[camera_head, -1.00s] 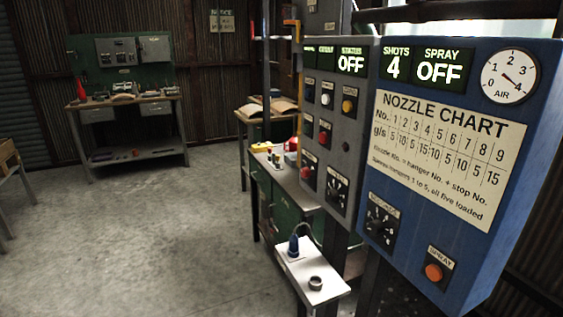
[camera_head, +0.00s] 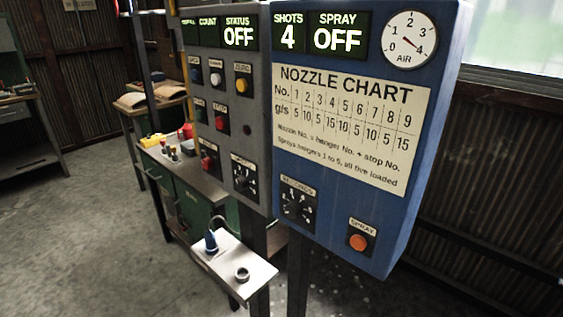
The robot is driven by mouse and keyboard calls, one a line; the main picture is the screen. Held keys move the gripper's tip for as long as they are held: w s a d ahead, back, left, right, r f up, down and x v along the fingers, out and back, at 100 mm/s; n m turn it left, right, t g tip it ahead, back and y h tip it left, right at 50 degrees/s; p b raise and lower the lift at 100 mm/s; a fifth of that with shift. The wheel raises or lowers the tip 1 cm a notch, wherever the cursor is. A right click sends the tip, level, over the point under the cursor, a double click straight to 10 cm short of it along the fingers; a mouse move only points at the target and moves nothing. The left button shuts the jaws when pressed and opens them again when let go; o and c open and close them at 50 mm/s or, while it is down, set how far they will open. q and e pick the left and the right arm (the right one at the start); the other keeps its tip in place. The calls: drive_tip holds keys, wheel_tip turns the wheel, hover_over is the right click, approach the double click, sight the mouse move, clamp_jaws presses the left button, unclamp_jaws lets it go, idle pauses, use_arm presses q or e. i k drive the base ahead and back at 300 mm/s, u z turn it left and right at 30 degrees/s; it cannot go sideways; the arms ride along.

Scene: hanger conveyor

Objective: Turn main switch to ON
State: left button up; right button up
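A grey control panel (camera_head: 258,130) stands left of a blue panel, and its STATUS display (camera_head: 239,31) reads OFF. A red knob or switch (camera_head: 208,160) sits at the panel's lower left; its label is too small to read, so I cannot tell for certain that it is the main switch, nor its position. A black rotary dial (camera_head: 244,180) is to its right. Above are a red button (camera_head: 221,123), a white button (camera_head: 216,79) and a yellow one (camera_head: 242,85). Neither of my grippers is in view.
The blue panel (camera_head: 350,222) carries a nozzle chart, an air gauge (camera_head: 409,39), a dial (camera_head: 297,203) and an orange SPRAY button (camera_head: 359,242). A small shelf (camera_head: 258,270) juts out below, holding a blue-tipped tool (camera_head: 211,241) and a ring (camera_head: 242,274).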

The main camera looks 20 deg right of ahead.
sight(206, 163)
drive_tip(key=z, duration=0.6)
drive_tip(key=i, duration=0.9)
drive_tip(key=u, duration=0.45)
